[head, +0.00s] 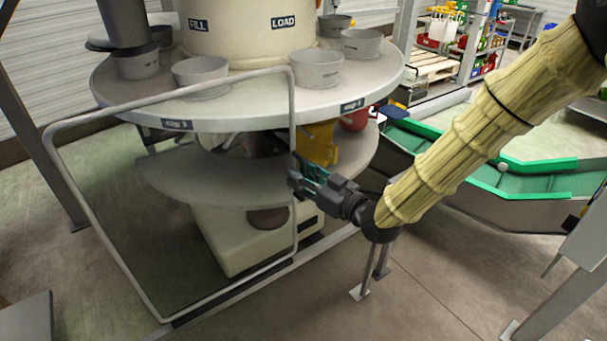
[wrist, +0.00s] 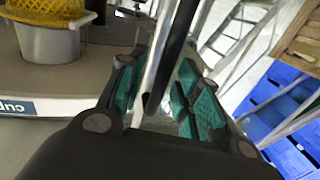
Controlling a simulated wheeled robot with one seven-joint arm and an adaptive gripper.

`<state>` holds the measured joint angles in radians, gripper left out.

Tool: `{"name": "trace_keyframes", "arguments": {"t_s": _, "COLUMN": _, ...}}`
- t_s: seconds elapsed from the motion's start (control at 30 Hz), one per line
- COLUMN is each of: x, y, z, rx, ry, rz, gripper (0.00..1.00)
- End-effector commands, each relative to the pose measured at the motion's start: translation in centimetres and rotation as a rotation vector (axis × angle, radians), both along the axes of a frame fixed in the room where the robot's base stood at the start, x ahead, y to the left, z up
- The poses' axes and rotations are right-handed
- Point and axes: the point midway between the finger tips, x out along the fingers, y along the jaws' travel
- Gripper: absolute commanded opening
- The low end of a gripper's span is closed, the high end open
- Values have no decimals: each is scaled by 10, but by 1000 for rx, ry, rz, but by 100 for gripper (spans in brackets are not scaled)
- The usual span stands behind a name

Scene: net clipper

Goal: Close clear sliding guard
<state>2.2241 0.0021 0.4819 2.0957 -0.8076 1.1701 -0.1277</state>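The clear guard has a grey tube frame (head: 293,110) standing in front of the round machine; its see-through panel is hard to make out. My gripper (head: 299,178) is at the frame's right upright tube, about mid-height. In the wrist view, my gripper (wrist: 160,98) has its teal-padded fingers apart, with the light metal tube (wrist: 150,75) and a dark strip running between them. The tube lies nearer the left finger, and a gap shows before the right finger. I cannot tell whether either pad touches the tube.
The round machine table (head: 235,115) carries several grey cups (head: 200,75) behind the frame. A yellow bracket (head: 318,145) is close behind my gripper. A green-edged conveyor (head: 520,170) is at the right. Floor at the lower middle is clear.

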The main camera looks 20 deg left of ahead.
Motion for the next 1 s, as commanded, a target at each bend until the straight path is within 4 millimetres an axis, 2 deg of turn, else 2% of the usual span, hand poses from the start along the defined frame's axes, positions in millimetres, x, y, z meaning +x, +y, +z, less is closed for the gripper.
{"name": "trace_keyframes", "arguments": {"t_s": 0.13, "x": 0, "y": 0, "z": 0, "rx": 0, "ry": 0, "rz": 0, "gripper": 32}}
{"name": "trace_keyframes", "arguments": {"t_s": 0.3, "x": 0, "y": 0, "z": 0, "rx": 0, "ry": 0, "rz": 0, "gripper": 1}}
{"name": "trace_keyframes", "arguments": {"t_s": 0.57, "x": 0, "y": -1, "z": 0, "rx": 0, "ry": -1, "rz": 0, "gripper": 0}}
{"name": "trace_keyframes", "arguments": {"t_s": 0.73, "x": 9, "y": -7, "z": -1, "rx": -1, "ry": -2, "rz": -2, "gripper": 0}}
{"name": "trace_keyframes", "arguments": {"t_s": 0.87, "x": 27, "y": -22, "z": -1, "rx": 2, "ry": -3, "rz": -5, "gripper": 0}}
{"name": "trace_keyframes", "arguments": {"t_s": 1.0, "x": 57, "y": -45, "z": -1, "rx": 2, "ry": -4, "rz": -6, "gripper": 0}}
